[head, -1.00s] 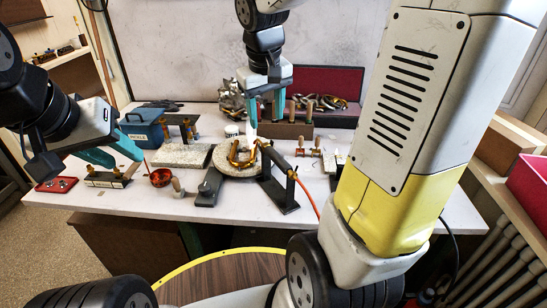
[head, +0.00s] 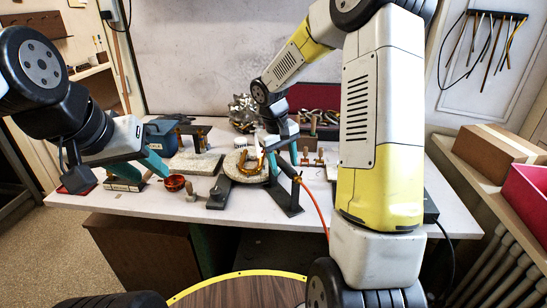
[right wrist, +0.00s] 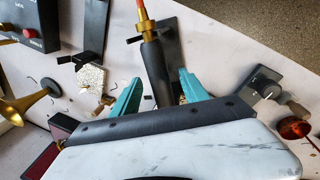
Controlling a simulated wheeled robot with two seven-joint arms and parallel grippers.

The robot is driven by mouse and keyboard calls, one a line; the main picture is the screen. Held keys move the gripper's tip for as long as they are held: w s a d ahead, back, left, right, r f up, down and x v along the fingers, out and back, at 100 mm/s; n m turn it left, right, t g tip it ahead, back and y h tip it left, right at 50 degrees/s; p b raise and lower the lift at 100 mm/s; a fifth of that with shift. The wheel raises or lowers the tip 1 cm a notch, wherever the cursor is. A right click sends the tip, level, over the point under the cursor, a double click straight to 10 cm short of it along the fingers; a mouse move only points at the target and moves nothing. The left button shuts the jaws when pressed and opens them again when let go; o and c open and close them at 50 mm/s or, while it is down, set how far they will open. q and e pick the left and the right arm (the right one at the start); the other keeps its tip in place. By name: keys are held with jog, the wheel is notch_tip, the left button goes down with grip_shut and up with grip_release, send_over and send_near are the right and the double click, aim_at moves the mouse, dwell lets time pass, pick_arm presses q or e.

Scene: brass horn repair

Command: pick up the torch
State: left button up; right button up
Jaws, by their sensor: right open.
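The torch (right wrist: 156,68) has a dark handle, a brass fitting and an orange hose end. In the right wrist view it runs between my fingers and passes out of sight behind the gripper body. In the head view the torch (head: 288,171) leans on a black stand (head: 287,198), partly hidden by my right arm. My right gripper (head: 299,151) is open above it; in the right wrist view its teal fingers (right wrist: 160,88) lie either side of the handle, with gaps. My left gripper (head: 154,170) is open and empty at the bench's left side.
A round pale soldering pad (head: 231,168) with brass horn parts lies beside the stand. A copper bowl (head: 174,183) and a dark block with a knob (head: 219,193) stand to the left. The orange hose (head: 317,208) runs off the front edge. The bench front is mostly clear.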

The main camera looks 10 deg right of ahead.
jog(key=shift+d+f, duration=0.15)
jog(key=shift+f, duration=0.55)
grip_shut()
jog(key=shift+r, duration=0.1)
